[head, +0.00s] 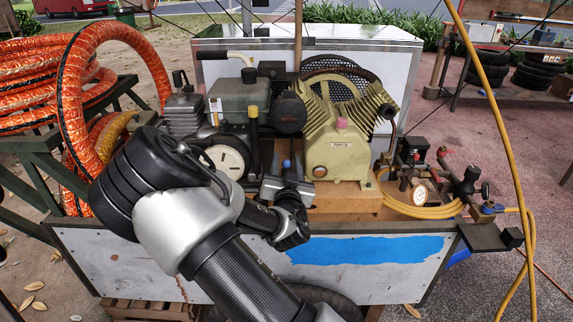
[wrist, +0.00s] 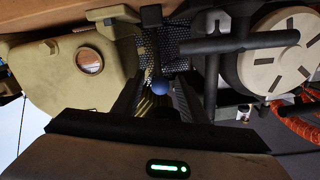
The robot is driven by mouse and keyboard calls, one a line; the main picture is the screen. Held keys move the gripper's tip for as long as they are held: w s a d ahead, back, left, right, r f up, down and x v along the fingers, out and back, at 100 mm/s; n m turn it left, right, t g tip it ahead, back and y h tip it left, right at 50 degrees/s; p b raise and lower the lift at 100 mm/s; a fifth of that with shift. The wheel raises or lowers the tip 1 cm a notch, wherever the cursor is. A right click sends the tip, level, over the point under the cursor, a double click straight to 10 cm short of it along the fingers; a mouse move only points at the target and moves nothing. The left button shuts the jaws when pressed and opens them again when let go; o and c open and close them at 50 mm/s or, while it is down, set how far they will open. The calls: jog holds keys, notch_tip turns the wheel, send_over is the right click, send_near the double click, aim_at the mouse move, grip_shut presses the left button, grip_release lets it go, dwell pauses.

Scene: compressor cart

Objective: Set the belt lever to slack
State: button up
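A lever with a blue ball knob (head: 286,164) stands on the cart between the engine and the olive compressor block; I take it to be the belt lever. In the wrist view the blue knob (wrist: 160,87) is between the two fingers of my gripper (wrist: 158,92), with a gap on each side. In the head view my gripper (head: 287,182) is at the cart's front, just below the knob. It is open and holds nothing. I cannot tell how deep the knob is between the fingers. The lever's lower part is hidden and no slack marking is readable.
The olive compressor (head: 342,150) stands right of the knob, and the engine with its round white cover (head: 226,160) stands left. A yellow hose (head: 430,209) and gauge lie at the right. Orange hose (head: 90,70) is coiled at left.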

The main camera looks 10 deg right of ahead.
grip_shut()
jog(key=shift+w+d+r+g+p, duration=0.1)
jog(key=shift+w+r+g+p, duration=0.15)
jog(key=shift+p, duration=0.3)
jog(key=shift+w+r+g+p, duration=0.15)
jog(key=shift+r+p, duration=0.2)
jog(key=shift+p, duration=0.2)
jog(key=g+p, duration=0.1)
jog(key=w+r+p, duration=0.1)
jog(key=p, duration=0.1)
jog(key=shift+w+d+r+g+y, duration=0.1)
jog(key=shift+w+d+g+y, duration=0.1)
jog(key=shift+w+g+y, duration=0.15)
jog(key=shift+w+d+g+p, duration=0.1)
jog(key=shift+w+g+p, duration=0.45)
jog(key=shift+g+p, duration=0.25)
jog(key=shift+w+f, duration=0.2)
jog(key=shift+w+d+r+b, duration=0.1)
jog(key=shift+w+r+b, duration=0.05)
jog(key=shift+w+b, duration=0.4)
jog(key=shift+w+d+r+b, duration=0.1)
jog(key=shift+w+b, duration=0.4)
jog(key=shift+w, duration=0.05)
